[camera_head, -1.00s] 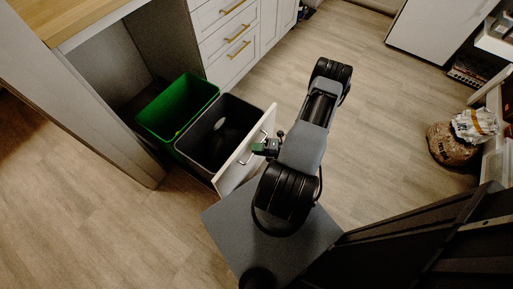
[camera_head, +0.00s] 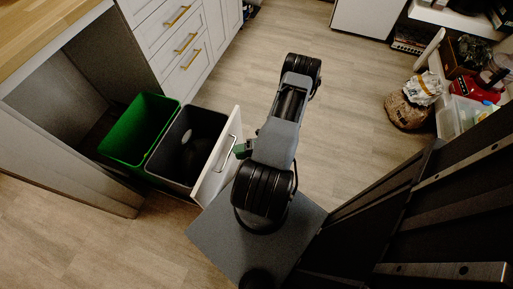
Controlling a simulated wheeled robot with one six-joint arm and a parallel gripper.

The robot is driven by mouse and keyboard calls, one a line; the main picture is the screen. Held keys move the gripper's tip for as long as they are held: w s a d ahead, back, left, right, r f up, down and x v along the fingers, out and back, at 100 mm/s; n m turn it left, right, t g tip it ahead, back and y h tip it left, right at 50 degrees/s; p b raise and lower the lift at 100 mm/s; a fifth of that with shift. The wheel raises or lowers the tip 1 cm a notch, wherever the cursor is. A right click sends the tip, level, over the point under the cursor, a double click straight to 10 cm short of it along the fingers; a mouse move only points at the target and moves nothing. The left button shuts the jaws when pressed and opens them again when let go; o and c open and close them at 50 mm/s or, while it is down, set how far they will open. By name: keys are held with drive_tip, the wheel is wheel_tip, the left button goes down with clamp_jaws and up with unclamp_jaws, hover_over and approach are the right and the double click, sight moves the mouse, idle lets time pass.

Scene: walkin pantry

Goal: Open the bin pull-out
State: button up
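The bin pull-out is drawn well out of the cabinet, with its white front panel (camera_head: 213,172) facing my arm. It carries a green bin (camera_head: 126,158) nearer the cabinet and a dark grey bin (camera_head: 165,178) behind the panel. A metal bar handle (camera_head: 227,153) is on the panel's outer face. My gripper (camera_head: 239,150) is right at the handle, at its upper end. The fingers are small and partly covered by my arm, so I cannot tell whether they are closed around the bar or only beside it.
White drawers with brass handles (camera_head: 186,43) stand beyond the bins. The empty cabinet opening (camera_head: 85,85) is at left under a wooden worktop (camera_head: 40,30). A bag (camera_head: 407,110) and shelves are at right. The wood floor (camera_head: 345,130) between is clear.

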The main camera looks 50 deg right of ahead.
drive_tip(key=p+v, duration=0.1)
drive_tip(key=v, duration=0.8)
drive_tip(key=shift+s+d, duration=0.15)
drive_tip(key=shift+d, duration=0.05)
idle(0.3)
